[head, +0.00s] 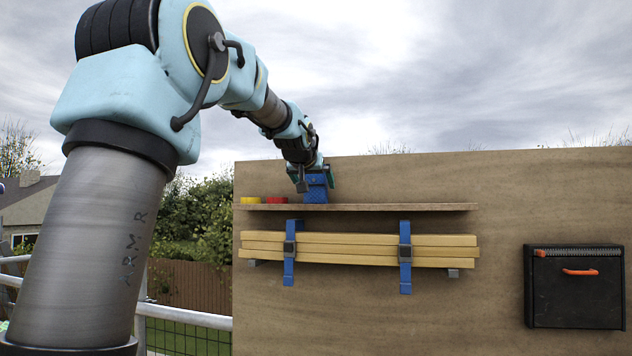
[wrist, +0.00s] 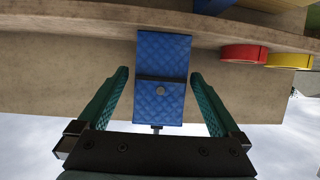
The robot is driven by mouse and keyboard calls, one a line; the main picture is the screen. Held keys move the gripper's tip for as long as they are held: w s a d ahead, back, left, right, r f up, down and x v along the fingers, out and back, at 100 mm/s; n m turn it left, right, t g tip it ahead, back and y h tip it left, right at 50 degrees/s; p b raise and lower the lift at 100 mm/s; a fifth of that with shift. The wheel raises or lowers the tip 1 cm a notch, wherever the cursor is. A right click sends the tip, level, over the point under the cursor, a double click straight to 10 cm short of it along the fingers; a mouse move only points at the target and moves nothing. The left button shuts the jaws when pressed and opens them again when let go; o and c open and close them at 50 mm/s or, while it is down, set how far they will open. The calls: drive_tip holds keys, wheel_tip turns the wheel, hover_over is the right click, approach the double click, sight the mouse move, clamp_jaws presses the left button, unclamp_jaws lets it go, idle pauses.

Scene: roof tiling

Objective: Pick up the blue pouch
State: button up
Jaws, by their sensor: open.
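The blue pouch (head: 316,190) stands on a narrow wooden shelf (head: 400,207) fixed to a tan board. In the wrist view the pouch (wrist: 162,75) has a quilted surface, a dark band across it and a round stud. My gripper (head: 318,176) is at the pouch from above in the head view. In the wrist view its two green-padded fingers (wrist: 160,92) are open, one on each side of the pouch, with a visible gap on both sides. The gripper hides part of the pouch in the head view.
A red roll (head: 276,200) and a yellow roll (head: 250,200) lie on the shelf left of the pouch. Below, blue straps (head: 405,255) hold several wooden battens (head: 345,248). A black box (head: 577,290) with an orange handle hangs at the right. The shelf's right part is clear.

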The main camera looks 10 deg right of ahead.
drive_tip(key=shift+p+x, duration=0.5)
drive_tip(key=shift+x, duration=0.95)
drive_tip(key=shift+r, duration=0.1)
clamp_jaws()
